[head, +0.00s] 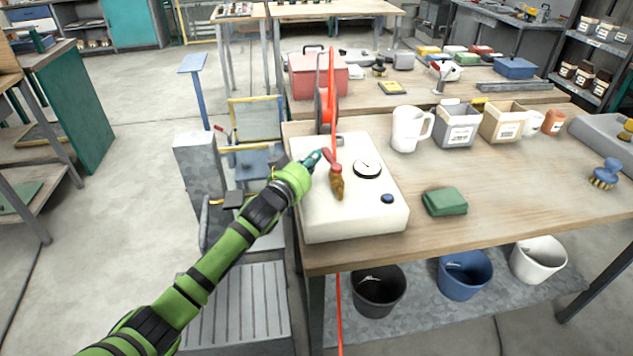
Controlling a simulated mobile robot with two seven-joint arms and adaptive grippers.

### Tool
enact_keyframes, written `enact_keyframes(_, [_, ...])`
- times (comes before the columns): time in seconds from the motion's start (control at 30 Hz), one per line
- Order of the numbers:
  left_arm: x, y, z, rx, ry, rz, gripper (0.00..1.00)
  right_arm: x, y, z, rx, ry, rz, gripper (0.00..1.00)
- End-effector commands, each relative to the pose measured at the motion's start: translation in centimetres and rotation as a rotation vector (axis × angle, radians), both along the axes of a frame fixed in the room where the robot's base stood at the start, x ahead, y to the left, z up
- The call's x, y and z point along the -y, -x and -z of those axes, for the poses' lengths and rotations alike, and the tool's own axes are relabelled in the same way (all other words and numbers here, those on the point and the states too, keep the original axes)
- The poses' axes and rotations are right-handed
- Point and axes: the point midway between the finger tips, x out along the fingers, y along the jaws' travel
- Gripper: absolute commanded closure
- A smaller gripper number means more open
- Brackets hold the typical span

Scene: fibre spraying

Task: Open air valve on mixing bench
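The white unit (355,222) with a round gauge (367,169) and a dark blue knob (387,198) sits at the left end of the wooden bench (500,205). An air valve with a brass-coloured body (337,187) and a red handle (331,163) stands on this unit. My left gripper (317,158) is just left of the red handle, its teal tip close to it. I cannot tell whether it touches the handle or how far the fingers are open. My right gripper is not in view.
A red hose (332,90) runs past the valve and down the bench front. A white mug (407,129), labelled bins (458,130) and a green cloth (445,201) are right of the unit. Buckets (465,277) stand under the bench.

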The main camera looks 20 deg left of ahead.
Motion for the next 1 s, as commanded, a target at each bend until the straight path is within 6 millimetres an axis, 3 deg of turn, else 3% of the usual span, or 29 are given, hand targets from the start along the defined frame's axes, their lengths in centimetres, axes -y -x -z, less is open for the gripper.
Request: enact_keyframes(1.0, [0.39,-0.93,0.00,-0.001,0.001,0.000,1.00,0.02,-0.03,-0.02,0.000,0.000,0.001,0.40])
